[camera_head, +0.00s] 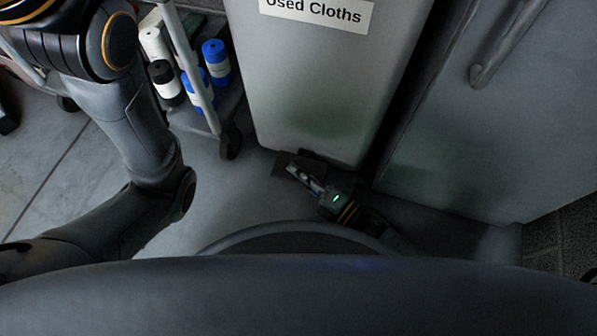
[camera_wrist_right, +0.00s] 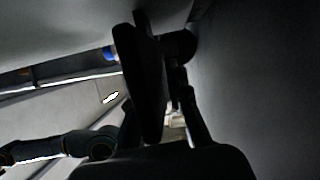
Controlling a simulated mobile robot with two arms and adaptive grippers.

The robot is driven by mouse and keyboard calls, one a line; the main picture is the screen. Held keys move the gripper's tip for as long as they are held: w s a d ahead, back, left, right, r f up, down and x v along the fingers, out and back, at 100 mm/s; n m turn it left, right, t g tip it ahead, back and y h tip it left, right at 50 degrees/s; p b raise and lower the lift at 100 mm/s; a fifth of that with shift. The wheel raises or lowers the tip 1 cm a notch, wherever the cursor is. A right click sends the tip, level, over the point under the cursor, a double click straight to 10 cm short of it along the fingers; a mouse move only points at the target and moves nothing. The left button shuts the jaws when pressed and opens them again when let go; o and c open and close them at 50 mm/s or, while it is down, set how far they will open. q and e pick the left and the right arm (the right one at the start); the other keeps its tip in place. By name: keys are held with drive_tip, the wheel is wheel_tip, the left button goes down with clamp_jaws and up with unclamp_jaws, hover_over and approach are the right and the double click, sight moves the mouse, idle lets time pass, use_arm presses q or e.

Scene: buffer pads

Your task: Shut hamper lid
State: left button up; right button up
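The grey hamper (camera_head: 325,90) stands upright at the top centre of the head view, with a white "Used Cloths" label (camera_head: 316,14) on its front. Its top and lid are outside the frame. My right gripper (camera_head: 296,168) is low at the hamper's base, by its front bottom edge. A dark flat piece sits around the fingertips; I cannot tell whether it is a pedal or finger pads. The right wrist view shows dark finger parts (camera_wrist_right: 165,85) close up, too dim to judge the opening. My left gripper is outside the frames.
A wheeled cart (camera_head: 222,125) with white, black and blue rolls or bottles (camera_head: 216,62) stands left of the hamper. A grey cabinet (camera_head: 490,130) with a handle (camera_head: 500,50) stands close on the right. Open floor (camera_head: 235,195) lies left of my right gripper.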

drive_tip(key=shift+o, duration=1)
drive_tip(key=v, duration=1.2)
drive_tip(key=shift+s, duration=0.1)
